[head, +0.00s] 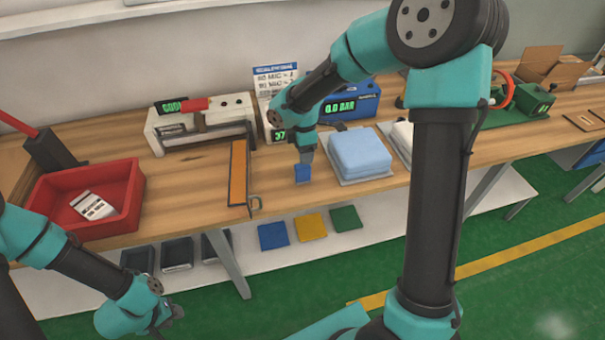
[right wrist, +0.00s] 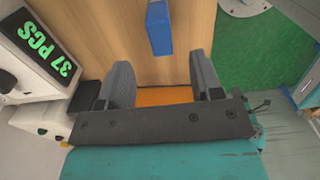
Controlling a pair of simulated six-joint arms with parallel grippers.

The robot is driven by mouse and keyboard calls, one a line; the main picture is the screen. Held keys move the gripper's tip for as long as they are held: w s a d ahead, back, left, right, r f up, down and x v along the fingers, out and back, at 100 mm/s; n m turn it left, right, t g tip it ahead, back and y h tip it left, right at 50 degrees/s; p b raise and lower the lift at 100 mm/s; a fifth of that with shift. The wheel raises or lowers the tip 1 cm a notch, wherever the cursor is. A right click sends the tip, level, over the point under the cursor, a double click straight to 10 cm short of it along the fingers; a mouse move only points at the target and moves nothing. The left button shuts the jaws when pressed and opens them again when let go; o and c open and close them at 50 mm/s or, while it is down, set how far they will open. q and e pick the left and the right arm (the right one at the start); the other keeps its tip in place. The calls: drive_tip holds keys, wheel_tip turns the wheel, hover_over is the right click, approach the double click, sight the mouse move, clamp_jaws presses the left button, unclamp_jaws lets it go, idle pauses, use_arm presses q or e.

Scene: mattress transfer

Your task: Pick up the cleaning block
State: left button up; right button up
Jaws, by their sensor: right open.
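The cleaning block is a small blue block (head: 302,173) near the front edge of the wooden table, left of the stack of light blue pads. It also shows in the right wrist view, a blue block (right wrist: 159,28) at the top centre, beyond the fingertips. My right gripper (head: 306,154) is just above and behind the block in the head view. In the right wrist view its two fingers (right wrist: 162,70) are apart with nothing between them. My left gripper (head: 168,314) is low at the left, in front of the table, and its jaw opening is not clear.
Light blue pads (head: 360,152) lie right of the block. An orange strip (head: 238,172) lies left of it. A red tray (head: 128,205) stands at the left. A display unit reading 37 PCS (right wrist: 40,50) stands close to the right gripper. Bare wood surrounds the block.

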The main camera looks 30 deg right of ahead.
sight(302, 173)
wheel_tip(302, 173, down, 5)
drive_tip(key=shift+f, duration=0.1)
idle(0.4)
drive_tip(key=shift+a+f, duration=0.15)
drive_tip(key=shift+f, duration=2.4)
drive_tip(key=shift+c, duration=0.4)
drive_tip(key=c, duration=0.9)
